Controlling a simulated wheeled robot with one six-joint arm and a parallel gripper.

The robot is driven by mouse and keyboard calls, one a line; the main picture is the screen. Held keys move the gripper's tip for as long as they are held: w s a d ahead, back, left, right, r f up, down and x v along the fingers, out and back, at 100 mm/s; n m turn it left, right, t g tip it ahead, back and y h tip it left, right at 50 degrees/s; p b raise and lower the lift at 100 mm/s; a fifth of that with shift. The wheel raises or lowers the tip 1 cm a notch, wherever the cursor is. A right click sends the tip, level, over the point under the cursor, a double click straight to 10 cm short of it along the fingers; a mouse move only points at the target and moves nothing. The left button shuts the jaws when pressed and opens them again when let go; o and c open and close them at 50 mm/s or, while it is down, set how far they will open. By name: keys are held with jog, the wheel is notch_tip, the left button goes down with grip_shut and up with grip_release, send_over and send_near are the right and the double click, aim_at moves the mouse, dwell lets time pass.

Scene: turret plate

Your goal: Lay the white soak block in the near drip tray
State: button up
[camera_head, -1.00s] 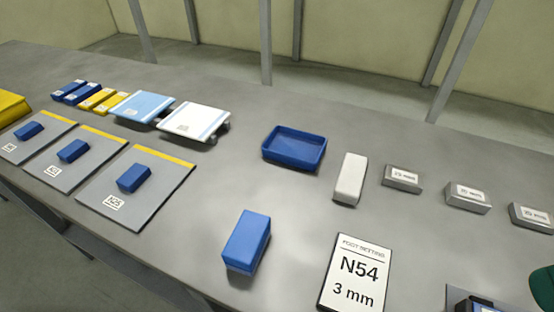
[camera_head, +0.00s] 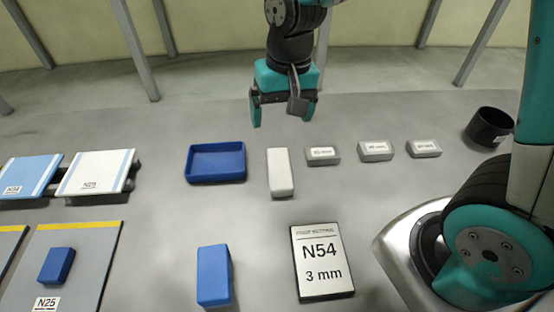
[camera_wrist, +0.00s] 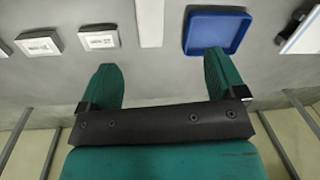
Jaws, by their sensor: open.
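The white soak block (camera_head: 280,173) lies on the grey table, just right of the blue drip tray (camera_head: 216,178), apart from it. The tray is shallow, and its inside looks empty. My gripper (camera_head: 283,118) hangs open and empty above the table, behind the block in the head view. In the wrist view my gripper (camera_wrist: 160,75) shows two green fingers spread apart. There the white block (camera_wrist: 150,22) stands beyond the gap between them, partly cut by the top edge, and the blue tray (camera_wrist: 216,30) is beyond the right finger.
Labelled grey blocks (camera_head: 322,156) stand in a row right of the white block. A blue block (camera_head: 214,275) and the N54 card (camera_head: 322,262) lie nearer. A black cup (camera_head: 489,127) stands at right. Light plates (camera_head: 95,173) are at left.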

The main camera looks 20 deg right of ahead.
jog(key=w+d+f+m+h+p, duration=0.1)
jog(key=w+d+f+m, duration=0.1)
jog(key=w+f, duration=0.1)
jog(key=p, duration=0.3)
send_over(280, 167)
jog(key=f, duration=1.1)
jog(key=shift+w+d, duration=0.15)
jog(key=shift+w, duration=0.05)
jog(key=shift+s+a+f+p, duration=0.1)
jog(key=shift+f+p, duration=0.4)
jog(key=shift+f, duration=0.65)
jog(key=shift+s+a+f+p, duration=0.1)
jog(key=shift+f+p, duration=0.35)
jog(key=shift+f, duration=0.65)
jog(key=shift+w+f, duration=0.1)
jog(key=shift+f, duration=0.6)
jog(key=shift+c, duration=0.4)
jog(key=c, duration=1)
jog(key=shift+r, duration=0.2)
